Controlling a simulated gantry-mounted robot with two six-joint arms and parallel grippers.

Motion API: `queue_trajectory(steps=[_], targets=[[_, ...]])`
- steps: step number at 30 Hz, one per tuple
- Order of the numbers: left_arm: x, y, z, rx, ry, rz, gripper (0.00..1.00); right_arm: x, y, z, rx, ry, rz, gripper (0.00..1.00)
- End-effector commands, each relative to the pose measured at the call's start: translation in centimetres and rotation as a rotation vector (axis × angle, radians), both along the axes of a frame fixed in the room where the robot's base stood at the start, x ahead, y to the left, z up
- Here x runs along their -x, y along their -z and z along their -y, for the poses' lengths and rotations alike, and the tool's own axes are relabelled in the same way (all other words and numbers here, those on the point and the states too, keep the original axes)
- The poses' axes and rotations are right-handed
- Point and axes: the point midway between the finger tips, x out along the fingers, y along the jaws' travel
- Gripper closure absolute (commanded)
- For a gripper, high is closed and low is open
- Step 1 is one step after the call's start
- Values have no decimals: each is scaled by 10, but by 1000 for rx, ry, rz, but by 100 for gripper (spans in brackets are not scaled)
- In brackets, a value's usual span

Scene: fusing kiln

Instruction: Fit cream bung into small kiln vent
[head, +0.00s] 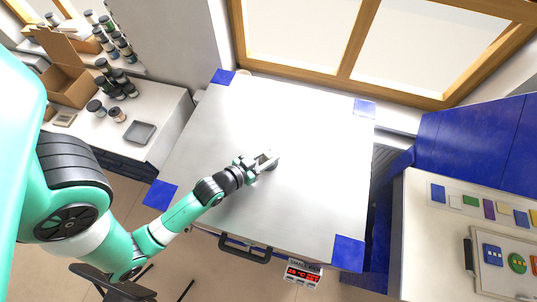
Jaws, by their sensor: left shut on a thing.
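The kiln (320,130) has a broad pale lid with blue corners and fills the middle of the head view. My left gripper (267,160) is over the middle of the lid, shut on the cream bung (268,155), which shows only as a small pale bit at the fingertips. A small dark patch shows just beside the fingertips; I cannot tell whether it is the vent or a shadow. Whether the bung touches the lid or sits in the vent cannot be told. My right gripper is not in view.
A black handle (245,249) and a red-lit display (303,273) are on the kiln's front edge. A side table with jars (117,114) and a grey tray (139,132) stands left. A bench with coloured glass pieces (489,209) stands right. The rest of the lid is clear.

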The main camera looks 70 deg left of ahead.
Motion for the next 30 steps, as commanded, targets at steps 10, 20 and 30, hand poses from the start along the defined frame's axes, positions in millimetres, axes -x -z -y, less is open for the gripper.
queue_trajectory(steps=[10, 20, 30], targets=[[0, 3, 0, 0, 0, 0, 29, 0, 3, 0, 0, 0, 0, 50], [2, 3, 1, 0, 0, -1, 28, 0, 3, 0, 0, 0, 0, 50], [57, -19, 28, 2, 1, -5, 28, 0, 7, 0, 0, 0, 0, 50]])
